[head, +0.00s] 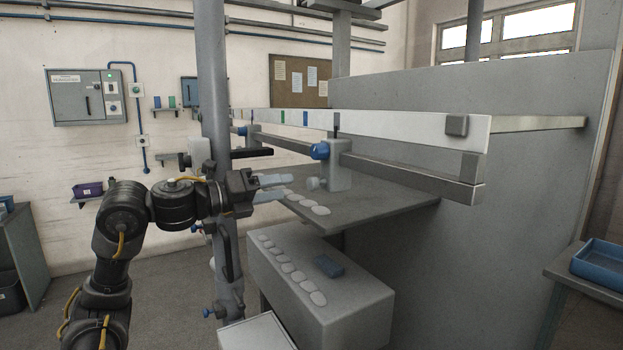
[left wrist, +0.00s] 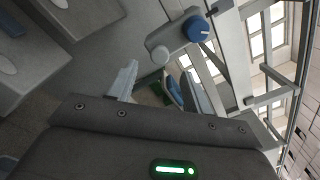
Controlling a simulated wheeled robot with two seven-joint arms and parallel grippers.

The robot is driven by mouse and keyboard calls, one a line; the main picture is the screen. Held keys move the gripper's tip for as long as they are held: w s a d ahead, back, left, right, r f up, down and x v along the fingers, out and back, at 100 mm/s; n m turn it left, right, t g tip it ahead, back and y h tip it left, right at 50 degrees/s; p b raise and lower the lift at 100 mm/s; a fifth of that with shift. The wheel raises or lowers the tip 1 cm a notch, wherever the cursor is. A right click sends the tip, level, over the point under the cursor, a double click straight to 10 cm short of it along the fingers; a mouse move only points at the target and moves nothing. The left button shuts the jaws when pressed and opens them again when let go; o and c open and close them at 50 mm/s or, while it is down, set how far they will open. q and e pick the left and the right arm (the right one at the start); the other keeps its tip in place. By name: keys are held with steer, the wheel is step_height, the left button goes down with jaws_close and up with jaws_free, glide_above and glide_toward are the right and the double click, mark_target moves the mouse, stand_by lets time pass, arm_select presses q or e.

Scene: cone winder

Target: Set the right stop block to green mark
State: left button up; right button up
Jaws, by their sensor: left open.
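The right stop block (head: 338,174) is pale grey and sits on the lower grey rail (head: 410,173). It has a blue knob (head: 320,151) and a grey round knob below it. Its dark pointer (head: 337,122) stands on the white scale bar (head: 400,127), right of the blue mark (head: 305,118) and further right of the green mark (head: 283,117). My left gripper (head: 288,187) is open and empty, left of the block and apart from it. In the left wrist view the block (left wrist: 177,36) and its blue knob (left wrist: 197,28) lie beyond the open fingers (left wrist: 160,85).
Another stop block (head: 253,136) with a blue knob sits further left on the rail. A grey plate (head: 385,205) with pale discs lies below the rail. A grey box (head: 345,297) with discs and a blue block stands lower. A blue tray (head: 600,262) is at the right.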

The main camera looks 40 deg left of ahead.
mark_target(309, 183)
arm_select(q)
steer(key=p+x, duration=0.4)
steer(key=x, duration=0.4)
steer(key=shift+r+p, duration=0.1)
steer(key=shift+p, duration=0.2)
steer(key=shift+w+d, duration=0.1)
steer(key=shift+w, duration=0.25)
jaws_close()
